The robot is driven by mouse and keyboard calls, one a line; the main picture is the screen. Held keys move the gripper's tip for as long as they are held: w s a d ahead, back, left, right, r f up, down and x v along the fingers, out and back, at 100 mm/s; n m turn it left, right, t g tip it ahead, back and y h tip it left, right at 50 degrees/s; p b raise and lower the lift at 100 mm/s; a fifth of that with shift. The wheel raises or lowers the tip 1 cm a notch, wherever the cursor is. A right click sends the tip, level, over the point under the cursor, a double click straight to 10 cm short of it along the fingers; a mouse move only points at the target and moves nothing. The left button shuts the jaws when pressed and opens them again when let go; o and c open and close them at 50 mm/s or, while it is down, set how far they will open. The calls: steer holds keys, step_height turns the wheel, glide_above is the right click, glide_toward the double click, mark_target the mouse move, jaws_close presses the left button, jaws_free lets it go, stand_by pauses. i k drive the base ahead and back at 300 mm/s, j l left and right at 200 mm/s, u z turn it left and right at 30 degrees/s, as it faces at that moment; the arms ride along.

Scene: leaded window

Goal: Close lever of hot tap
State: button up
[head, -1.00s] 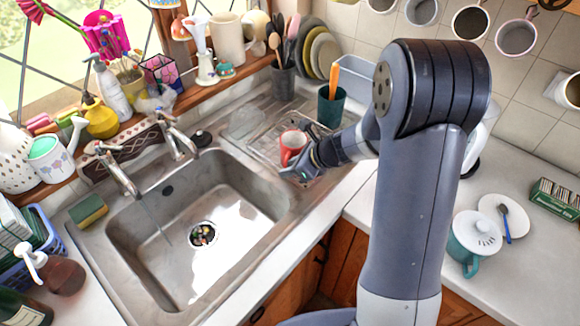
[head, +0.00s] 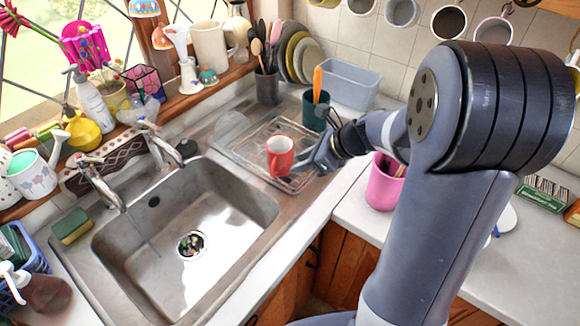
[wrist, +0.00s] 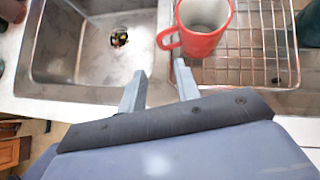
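Two metal taps stand at the back of the sink (head: 235,195): a left tap (head: 101,186) and a right tap (head: 160,146). Each has a small lever on top; the left lever (head: 84,160) seems to carry a reddish mark, too small to be sure. A thin stream of water falls from the left tap's spout into the sink. My gripper (head: 318,158) is over the right side of the drying rack, far from both taps. In the wrist view my gripper (wrist: 159,84) is open, its two fingers apart with nothing between them. No tap shows there.
A red mug (head: 280,156) stands on the wire rack (head: 255,150) just beyond my fingertips; it also shows in the wrist view (wrist: 201,38). A teal cup (head: 315,108) is behind my gripper. A sponge (head: 71,226) lies left of the sink. Ornaments crowd the windowsill.

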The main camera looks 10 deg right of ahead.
mark_target(82, 161)
steer(key=u, duration=1.5)
